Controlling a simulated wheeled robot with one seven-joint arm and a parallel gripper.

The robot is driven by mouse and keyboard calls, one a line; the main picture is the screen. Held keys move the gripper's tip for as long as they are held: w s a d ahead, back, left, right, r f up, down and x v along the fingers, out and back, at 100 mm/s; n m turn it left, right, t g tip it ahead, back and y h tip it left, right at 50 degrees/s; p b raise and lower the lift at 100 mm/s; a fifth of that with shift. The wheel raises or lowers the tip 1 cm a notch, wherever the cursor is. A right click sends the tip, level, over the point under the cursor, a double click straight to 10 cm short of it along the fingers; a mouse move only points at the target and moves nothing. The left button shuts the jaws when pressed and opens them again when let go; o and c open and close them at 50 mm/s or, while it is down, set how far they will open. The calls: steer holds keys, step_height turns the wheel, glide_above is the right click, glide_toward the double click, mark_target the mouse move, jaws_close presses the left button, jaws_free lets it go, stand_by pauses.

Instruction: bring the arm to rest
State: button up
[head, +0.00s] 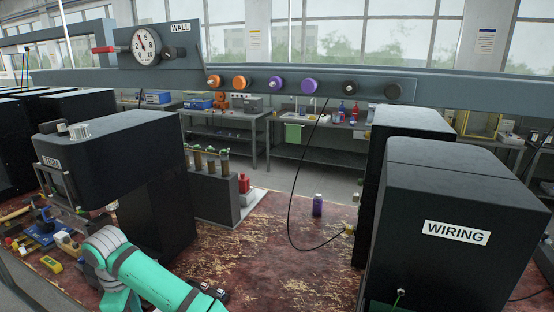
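My arm, teal with grey bands, reaches in from the bottom edge at the lower left in the head view. It bends at a rounded grey and teal joint above the worn red-brown bench top (262,258). Its outer part goes out of sight there, and I cannot make out my gripper or its fingers. Whether it holds anything does not show.
A black machine labelled TRIM (112,150) stands close behind my arm. A black WIRING box (455,215) fills the right. Tools (50,240) lie left. A grey rail (330,85) crosses above.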

steer(key=s+a+f+m+y, duration=0.2)
steer(key=s+a+f+y, duration=0.2)
steer(key=a+f, duration=0.15)
steer(key=s+a+f+m+y, duration=0.2)
steer(key=s+a+f+y, duration=0.15)
steer(key=f, duration=0.35)
steer(key=s+d+f+m+t+y, duration=0.3)
steer(key=d+f+m+t+y, duration=0.15)
steer(key=m, duration=0.25)
steer(key=s+d+f+m+t+h, duration=0.2)
steer(key=s+d+m+t+h, duration=0.3)
steer(key=d, duration=0.8)
steer(key=s+d+f+m+t+h, duration=0.2)
steer(key=s+d+m+t, duration=0.3)
steer(key=d, duration=0.8)
steer(key=s+d+r+h, duration=0.2)
steer(key=s+d+r, duration=0.3)
steer(key=s+d, duration=0.3)
steer(key=s+d+r+h, duration=0.3)
steer(key=s+d+r, duration=0.3)
steer(key=s+d, duration=0.2)
steer(key=shift+s+d+n+t, duration=0.15)
steer(key=shift+s+n+t, duration=0.15)
steer(key=shift+t, duration=0.15)
